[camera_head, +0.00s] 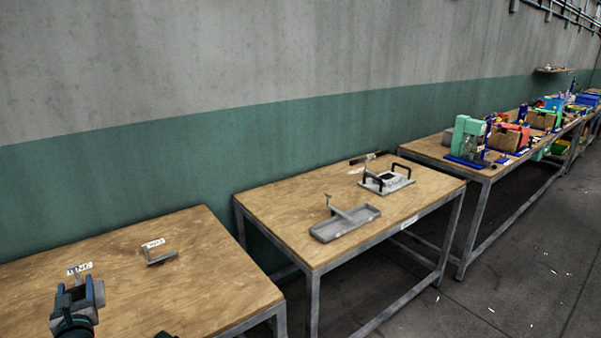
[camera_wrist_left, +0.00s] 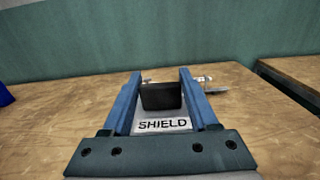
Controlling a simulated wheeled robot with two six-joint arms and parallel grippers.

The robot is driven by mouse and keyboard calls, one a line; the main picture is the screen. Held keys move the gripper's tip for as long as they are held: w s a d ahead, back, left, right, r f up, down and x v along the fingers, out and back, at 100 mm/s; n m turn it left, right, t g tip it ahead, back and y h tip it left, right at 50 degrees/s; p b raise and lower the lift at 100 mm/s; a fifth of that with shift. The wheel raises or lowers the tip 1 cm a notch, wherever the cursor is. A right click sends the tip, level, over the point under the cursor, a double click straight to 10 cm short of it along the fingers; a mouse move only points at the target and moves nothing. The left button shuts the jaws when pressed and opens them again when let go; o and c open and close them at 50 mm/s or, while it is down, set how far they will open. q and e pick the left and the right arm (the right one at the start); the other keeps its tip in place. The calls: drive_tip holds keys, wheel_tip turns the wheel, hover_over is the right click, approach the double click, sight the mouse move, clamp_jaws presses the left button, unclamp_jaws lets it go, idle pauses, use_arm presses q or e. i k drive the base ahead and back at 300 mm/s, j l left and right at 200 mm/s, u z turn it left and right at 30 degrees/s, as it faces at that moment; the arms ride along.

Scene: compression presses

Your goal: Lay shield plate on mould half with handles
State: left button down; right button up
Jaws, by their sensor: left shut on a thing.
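My left gripper (camera_head: 80,289) is at the left table, by a white label (camera_head: 79,268). In the left wrist view its two blue fingers (camera_wrist_left: 163,95) stand on either side of a dark upright block (camera_wrist_left: 161,96), which I take as the grip of the shield plate. The gripper is shut on it. The label below it reads SHIELD (camera_wrist_left: 163,124). The rest of the plate is hidden or hard to make out. The mould half with handles (camera_head: 399,183), a light plate with black handles, lies on the middle table. My right gripper is not clearly in view.
A small grey piece with an upright tab (camera_head: 160,257) lies by another label (camera_head: 153,243) on the left table. A grey tray with a post (camera_head: 331,230) lies on the middle table (camera_head: 278,220), left of the mould half. A gap separates the tables. Presses (camera_head: 466,139) stand farther right.

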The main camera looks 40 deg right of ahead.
sight(388, 177)
drive_tip(key=l+z, duration=0.35)
drive_tip(key=i+l+z, duration=0.15)
drive_tip(key=z, duration=0.2)
drive_tip(key=i+l+z, duration=0.1)
drive_tip(key=l+z, duration=0.3)
drive_tip(key=i+l+z, duration=0.25)
drive_tip(key=i+l, duration=0.35)
drive_tip(key=l, duration=0.15)
drive_tip(key=i+l+z, duration=0.25)
drive_tip(key=i+l, duration=1.6)
drive_tip(key=i, duration=0.15)
